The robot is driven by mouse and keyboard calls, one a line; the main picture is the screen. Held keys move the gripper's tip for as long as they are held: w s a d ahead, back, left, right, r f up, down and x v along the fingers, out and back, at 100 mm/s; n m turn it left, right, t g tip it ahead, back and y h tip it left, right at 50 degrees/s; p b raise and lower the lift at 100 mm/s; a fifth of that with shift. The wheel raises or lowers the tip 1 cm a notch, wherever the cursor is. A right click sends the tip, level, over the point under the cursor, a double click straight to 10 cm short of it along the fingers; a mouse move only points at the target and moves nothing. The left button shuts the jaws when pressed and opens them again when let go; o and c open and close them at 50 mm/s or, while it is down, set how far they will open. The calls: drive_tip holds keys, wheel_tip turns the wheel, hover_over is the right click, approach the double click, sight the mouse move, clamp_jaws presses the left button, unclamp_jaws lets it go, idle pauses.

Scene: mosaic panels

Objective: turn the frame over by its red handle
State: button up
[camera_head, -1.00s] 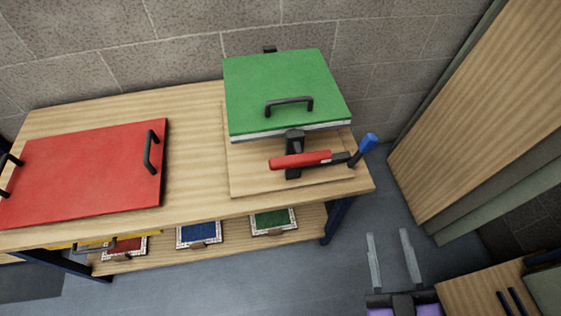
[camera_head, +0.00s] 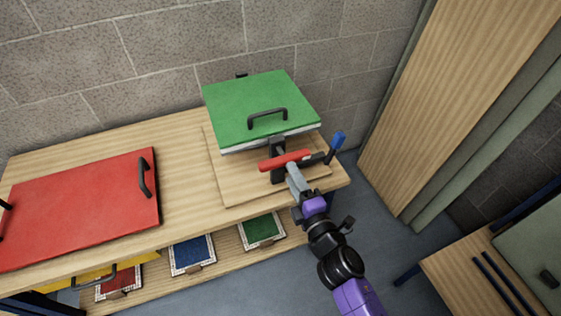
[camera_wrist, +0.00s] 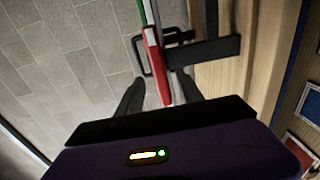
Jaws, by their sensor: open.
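The frame is a green-topped panel (camera_head: 258,100) with a pale edge and a black grip on top, lying flat over a wooden board on the bench. Its red handle (camera_head: 285,160) sticks out at its front, by a black bracket. My gripper (camera_head: 292,175) is open at the red handle, reaching in from the front right. In the wrist view the red handle (camera_wrist: 152,52) runs down between the two dark fingers (camera_wrist: 158,92), which stand apart on either side. I cannot tell whether either finger touches it.
A blue-tipped lever (camera_head: 337,141) stands just right of the red handle. A red panel (camera_head: 85,208) with black grips lies on the bench's left. Small tiles, one blue (camera_head: 191,254), sit on the shelf below. A block wall (camera_head: 180,40) stands behind.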

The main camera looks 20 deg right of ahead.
sight(285, 160)
drive_tip(key=shift+w, duration=3.2)
clamp_jaws()
